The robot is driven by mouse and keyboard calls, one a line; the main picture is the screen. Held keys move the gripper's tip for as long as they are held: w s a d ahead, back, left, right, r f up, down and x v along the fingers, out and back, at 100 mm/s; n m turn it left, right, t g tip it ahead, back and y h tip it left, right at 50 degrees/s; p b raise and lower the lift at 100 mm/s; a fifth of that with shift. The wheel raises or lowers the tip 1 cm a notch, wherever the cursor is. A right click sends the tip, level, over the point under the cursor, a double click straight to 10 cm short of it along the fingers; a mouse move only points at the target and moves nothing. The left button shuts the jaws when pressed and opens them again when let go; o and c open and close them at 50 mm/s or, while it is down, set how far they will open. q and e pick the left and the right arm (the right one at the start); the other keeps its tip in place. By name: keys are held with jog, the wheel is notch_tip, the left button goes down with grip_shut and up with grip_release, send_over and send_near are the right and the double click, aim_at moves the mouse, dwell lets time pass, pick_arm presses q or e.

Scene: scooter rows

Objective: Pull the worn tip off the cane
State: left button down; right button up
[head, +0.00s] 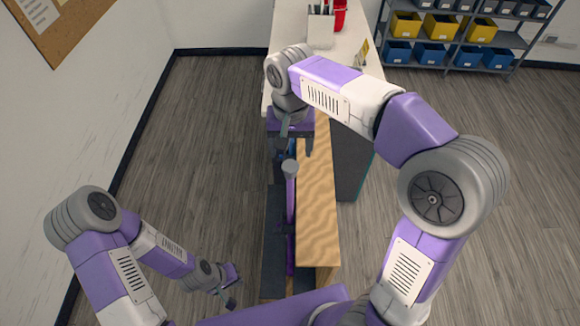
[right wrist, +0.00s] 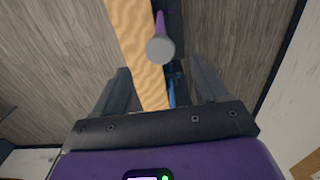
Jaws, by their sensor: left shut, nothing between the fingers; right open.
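The fingers also show in the right wrist view (right wrist: 162,88), apart from the tip. My left gripper (head: 231,301) is shut and empty, low at the left of the bench.
The wooden top (head: 318,200) runs close along the cane's right side. A white counter (head: 345,45) with a pen holder (head: 320,28) and red container (head: 340,14) stands beyond. Shelves with blue and yellow bins (head: 435,53) stand far right. The floor at left is clear.

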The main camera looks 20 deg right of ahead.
aim_at(291, 165)
jog(key=shift+f+b, duration=2.75)
jog(key=shift+f, duration=1.65)
jog(key=shift+c, duration=0.3)
grip_shut()
jog(key=shift+r+p, duration=2.9)
jog(key=shift+r, duration=0.2)
jog(key=shift+r, duration=2.45)
